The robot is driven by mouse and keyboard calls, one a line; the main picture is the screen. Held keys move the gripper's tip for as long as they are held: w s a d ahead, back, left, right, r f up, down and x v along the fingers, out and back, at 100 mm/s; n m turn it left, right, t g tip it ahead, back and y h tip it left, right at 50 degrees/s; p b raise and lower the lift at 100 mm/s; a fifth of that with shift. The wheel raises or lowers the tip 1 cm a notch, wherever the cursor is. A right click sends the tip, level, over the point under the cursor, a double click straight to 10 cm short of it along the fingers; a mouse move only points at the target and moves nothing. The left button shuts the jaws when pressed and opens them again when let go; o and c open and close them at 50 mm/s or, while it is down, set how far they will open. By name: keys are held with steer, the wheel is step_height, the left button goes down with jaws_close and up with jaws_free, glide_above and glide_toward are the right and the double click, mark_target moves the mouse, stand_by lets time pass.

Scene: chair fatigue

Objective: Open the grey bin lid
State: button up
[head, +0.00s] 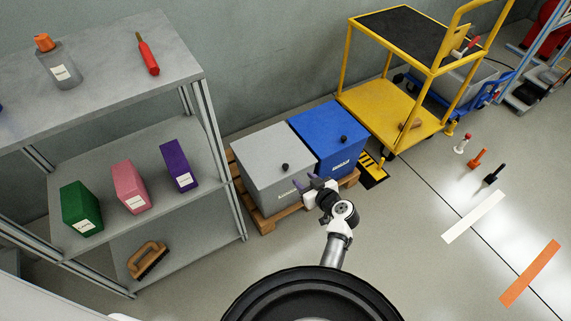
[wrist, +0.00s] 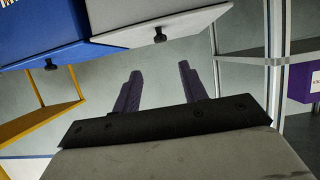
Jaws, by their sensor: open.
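The grey bin (head: 290,194) stands on a wooden pallet with its flat grey lid (head: 262,148) shut. A small black knob (head: 285,167) sits near the lid's front edge. The lid (wrist: 190,25) and its knob (wrist: 160,36) also show at the top of the wrist view, which looks upside down. My gripper (head: 305,180) is open, with purple fingers, in front of the bin at its right front corner. In the wrist view the empty fingers (wrist: 160,70) point toward the knob, apart from it.
A blue bin (head: 345,165) with its own black knob (head: 343,139) stands close on the right. The pallet (head: 266,226) juts out below. A grey shelf (head: 205,185) stands left, a yellow cart (head: 385,110) behind right.

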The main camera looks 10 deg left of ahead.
mark_target(287, 167)
steer(key=x, duration=1.3)
steer(key=shift+w+a+f, duration=0.1)
steer(key=shift+a+f, duration=0.15)
steer(key=shift+f, duration=0.15)
jaws_close()
